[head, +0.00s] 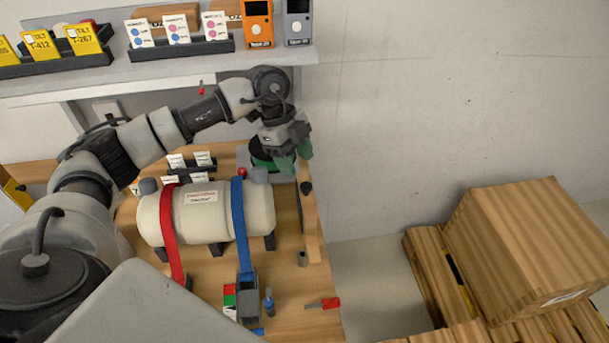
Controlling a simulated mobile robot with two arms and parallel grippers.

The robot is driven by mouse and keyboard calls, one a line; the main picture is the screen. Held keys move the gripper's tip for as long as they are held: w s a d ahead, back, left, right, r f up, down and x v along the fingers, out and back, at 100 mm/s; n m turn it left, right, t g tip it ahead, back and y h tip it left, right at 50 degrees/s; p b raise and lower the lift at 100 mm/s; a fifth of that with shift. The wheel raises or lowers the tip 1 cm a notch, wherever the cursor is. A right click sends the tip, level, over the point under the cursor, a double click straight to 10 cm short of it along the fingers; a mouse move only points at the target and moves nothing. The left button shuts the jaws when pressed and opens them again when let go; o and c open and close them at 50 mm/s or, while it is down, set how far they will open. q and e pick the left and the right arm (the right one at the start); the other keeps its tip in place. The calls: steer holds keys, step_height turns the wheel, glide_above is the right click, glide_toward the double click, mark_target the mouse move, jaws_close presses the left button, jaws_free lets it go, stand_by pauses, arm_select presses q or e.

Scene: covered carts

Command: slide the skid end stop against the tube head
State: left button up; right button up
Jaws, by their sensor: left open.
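A white tube (206,228) lies on its side on dark supports on the wooden bench, with a red strap (168,235) and a blue strap (239,225) over it. I cannot see anything between the fingers. My right gripper is not in view.
Small white cards stand behind the tube. A shelf (200,65) runs above.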

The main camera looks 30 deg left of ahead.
mark_target(305, 184)
arm_select(q)
steer(key=p+x, duration=0.1)
steer(key=x, duration=0.5)
steer(key=shift+c, duration=0.5)
jaws_close()
